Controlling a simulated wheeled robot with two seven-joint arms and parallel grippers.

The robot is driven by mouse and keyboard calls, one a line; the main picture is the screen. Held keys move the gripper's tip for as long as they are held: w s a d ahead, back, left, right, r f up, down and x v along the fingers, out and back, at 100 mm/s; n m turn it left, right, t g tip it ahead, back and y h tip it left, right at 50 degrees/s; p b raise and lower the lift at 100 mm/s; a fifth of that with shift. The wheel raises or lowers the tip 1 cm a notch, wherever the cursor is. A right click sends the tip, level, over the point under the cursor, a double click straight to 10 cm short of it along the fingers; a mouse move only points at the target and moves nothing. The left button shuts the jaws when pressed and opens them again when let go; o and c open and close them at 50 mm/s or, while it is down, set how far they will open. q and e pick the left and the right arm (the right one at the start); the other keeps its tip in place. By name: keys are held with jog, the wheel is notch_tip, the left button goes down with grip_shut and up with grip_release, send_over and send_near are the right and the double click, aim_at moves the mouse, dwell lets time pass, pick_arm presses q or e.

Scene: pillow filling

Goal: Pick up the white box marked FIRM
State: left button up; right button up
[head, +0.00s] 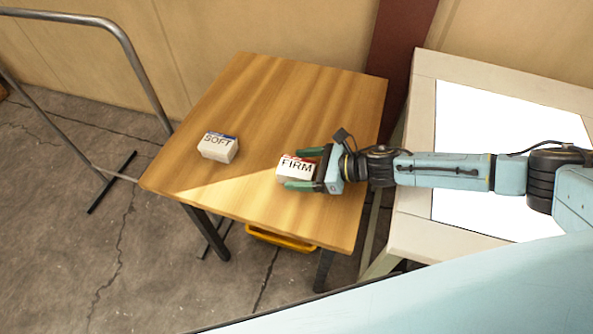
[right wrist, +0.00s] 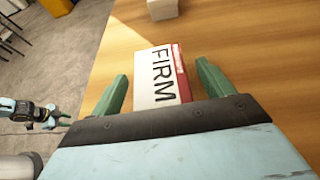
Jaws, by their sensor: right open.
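The white box marked FIRM (head: 295,172), with a red edge, rests on the wooden table (head: 290,90) in the head view. My right gripper (head: 294,168) is open, with its green fingers on either side of this box. In the right wrist view the FIRM box (right wrist: 158,80) lies between the open right fingers (right wrist: 162,72), with visible gaps at the sides. My left gripper (right wrist: 60,117) appears small at the left edge of the right wrist view; its opening is too small to judge.
A white box marked SOFT (head: 218,148) with a blue edge stands left on the same table; a white box also shows at the top of the right wrist view (right wrist: 162,9). A white-topped table (head: 424,140) stands at right. A metal rail frame (head: 128,45) stands at left.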

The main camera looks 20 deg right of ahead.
jog(key=shift+x, duration=1.2)
jog(key=c, duration=1.1)
